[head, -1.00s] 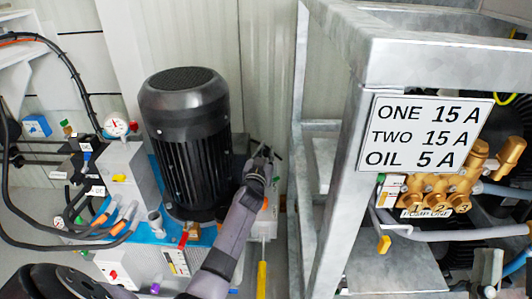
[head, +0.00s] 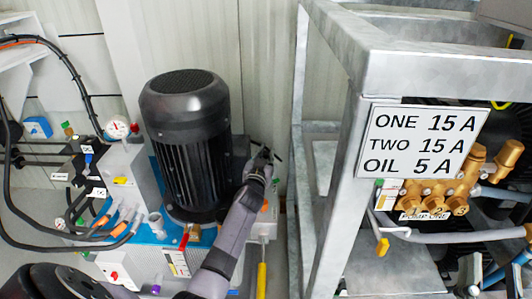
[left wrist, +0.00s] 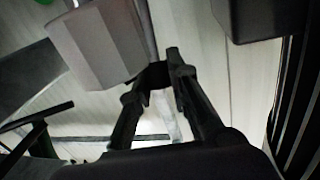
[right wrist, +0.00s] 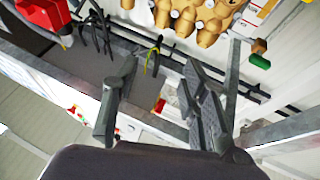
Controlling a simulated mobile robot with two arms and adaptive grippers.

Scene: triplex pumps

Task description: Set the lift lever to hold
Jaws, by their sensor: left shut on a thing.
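My left gripper (head: 262,156) is behind and right of the black motor (head: 185,140), above a grey block with an orange dot. In the left wrist view the left gripper (left wrist: 165,72) is shut on a small dark part, mostly hidden between its tips. I cannot tell for sure whether this is the lift lever, and no hold marking is readable. A grey block also shows beside the fingers in the left wrist view. My right gripper (right wrist: 155,90) is open and empty, with its fingers apart, below the brass pump (right wrist: 200,18).
A steel frame (head: 340,170) with a sign (head: 421,141) stands right of my left arm. The brass pump head shows behind it. A gauge (head: 118,127), hoses and blue-topped tank are left.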

